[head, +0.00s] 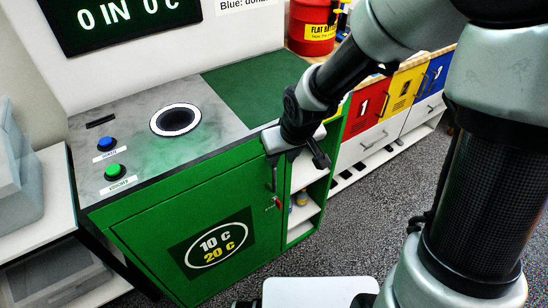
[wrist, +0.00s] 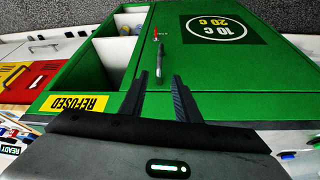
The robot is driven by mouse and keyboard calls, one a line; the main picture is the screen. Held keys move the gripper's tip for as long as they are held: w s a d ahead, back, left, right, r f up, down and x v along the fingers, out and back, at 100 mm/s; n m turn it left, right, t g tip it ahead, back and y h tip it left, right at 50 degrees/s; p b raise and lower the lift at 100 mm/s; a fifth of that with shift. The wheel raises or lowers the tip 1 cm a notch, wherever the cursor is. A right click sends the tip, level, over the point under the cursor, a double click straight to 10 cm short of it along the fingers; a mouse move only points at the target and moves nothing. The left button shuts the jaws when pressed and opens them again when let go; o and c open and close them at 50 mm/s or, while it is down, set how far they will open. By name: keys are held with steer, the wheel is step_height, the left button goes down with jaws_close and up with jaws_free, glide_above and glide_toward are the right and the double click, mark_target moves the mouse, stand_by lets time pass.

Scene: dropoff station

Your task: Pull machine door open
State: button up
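The green machine door (head: 170,235) appears closed and carries a round "10 C 20 C" sign. It also shows in the wrist view (wrist: 265,75). The slim door handle (wrist: 160,65) stands upright near the door's edge, next to a small red key or latch (wrist: 156,36). That red part also shows in the head view (head: 276,203). My gripper (wrist: 160,76) is open, with one finger on each side of the handle's near end in the picture. I cannot tell how deep the handle sits between them. In the head view my gripper (head: 297,158) is at the door's upper right corner, partly hiding the handle.
The grey machine top (head: 150,130) has a round opening, a blue button (head: 107,144) and a green button (head: 112,171). Open white shelves (head: 303,210) adjoin the door's right side. Numbered red, yellow and blue lockers (head: 366,105) stand beyond. Grey floor lies in front.

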mark_target(275, 175)
steer(key=b+x, duration=0.4)
steer(key=x, duration=1.1)
steer(key=shift+f, duration=0.2)
steer(key=shift+c, duration=0.2)
steer(key=shift+d, duration=0.1)
jaws_close()
